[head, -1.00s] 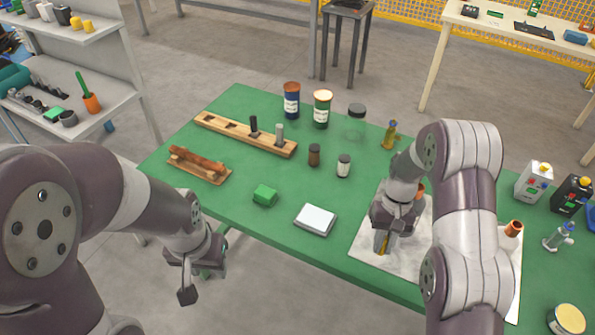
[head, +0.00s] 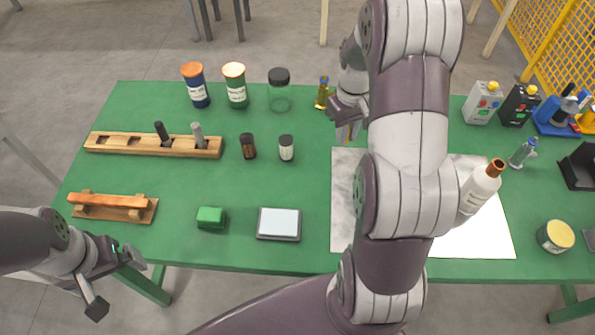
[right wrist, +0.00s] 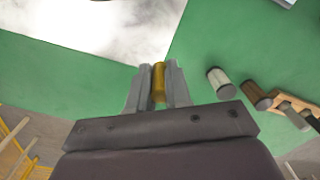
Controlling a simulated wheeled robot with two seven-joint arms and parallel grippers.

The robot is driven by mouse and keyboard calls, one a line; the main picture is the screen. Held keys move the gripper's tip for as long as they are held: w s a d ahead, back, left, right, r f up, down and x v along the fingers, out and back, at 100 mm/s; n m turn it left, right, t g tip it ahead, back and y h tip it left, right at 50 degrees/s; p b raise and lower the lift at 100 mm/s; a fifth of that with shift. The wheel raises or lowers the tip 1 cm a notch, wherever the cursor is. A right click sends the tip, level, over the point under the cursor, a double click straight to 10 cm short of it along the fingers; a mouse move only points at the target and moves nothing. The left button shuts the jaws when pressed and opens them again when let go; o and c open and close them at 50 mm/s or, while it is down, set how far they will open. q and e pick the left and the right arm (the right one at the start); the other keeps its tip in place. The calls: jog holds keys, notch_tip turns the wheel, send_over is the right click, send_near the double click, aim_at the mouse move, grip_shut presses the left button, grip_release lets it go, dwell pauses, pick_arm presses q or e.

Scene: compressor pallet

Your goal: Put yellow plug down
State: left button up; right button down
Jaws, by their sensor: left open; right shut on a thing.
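My right gripper (head: 347,122) is shut on the yellow plug (right wrist: 158,82). The plug sits between the two fingertips in the right wrist view, with green table behind it. In the head view only a small strip of the plug (head: 345,133) shows under the gripper, beyond the far left corner of the marbled white sheet (head: 344,205). I cannot tell the exact height of the plug over the table. My left gripper (head: 114,281) is open and empty, off the near left edge of the green table (head: 190,245).
A small brass fitting (head: 322,93) stands close left of my right gripper. A clear jar (head: 280,98), a white-labelled vial (head: 286,148) and a brown vial (head: 248,146) stand further left. A white bottle (head: 477,190) is on the sheet's right. Green table between the vials and sheet is clear.

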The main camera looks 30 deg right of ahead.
jog(key=shift+s+d, duration=0.1)
jog(key=shift+s, duration=0.1)
send_over(301, 172)
notch_tip(301, 172, down, 6)
jog(key=shift+w+f+p, duration=0.15)
jog(key=shift+f+p, duration=0.1)
jog(key=shift+p, duration=0.15)
notch_tip(301, 172, down, 4)
jog(key=shift+r, duration=0.15)
jog(key=shift+f, duration=0.2)
jog(key=c, duration=1.1)
grip_release()
jog(key=shift+o, duration=0.2)
